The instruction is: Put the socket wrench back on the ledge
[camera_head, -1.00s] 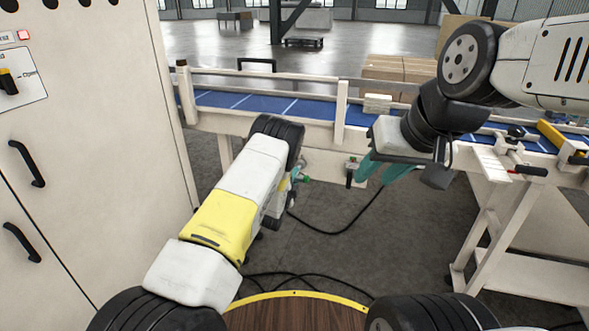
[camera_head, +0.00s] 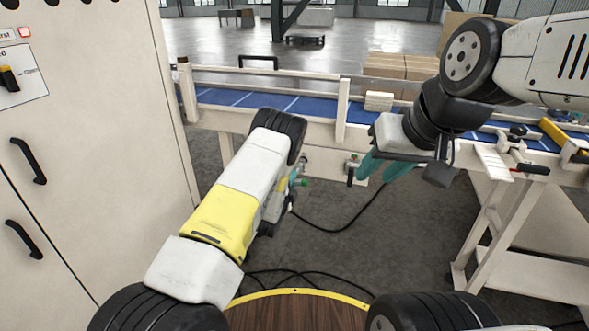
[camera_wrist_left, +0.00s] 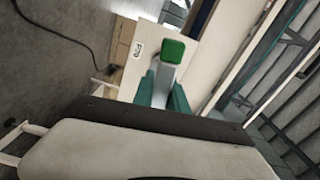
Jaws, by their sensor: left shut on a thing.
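My left gripper (camera_wrist_left: 163,95) has teal fingers shut on a grey piece with a green end, which I take to be the socket wrench (camera_wrist_left: 173,52). In the head view my left forearm hides most of that gripper, and only a small green bit shows beside it. My right gripper (camera_head: 383,168) hangs in front of the conveyor with its teal fingers apart and nothing visible between them. I cannot tell for certain which surface is the ledge; a pale flat plate (camera_head: 493,161) juts from the conveyor's near side at the right.
A tall cream cabinet (camera_head: 85,130) with black handles stands close on the left. The blue conveyor (camera_head: 235,100) runs across behind both arms. A clamp with a red and black handle (camera_head: 530,168) sits beside the plate. Black cables (camera_head: 335,225) lie on the floor.

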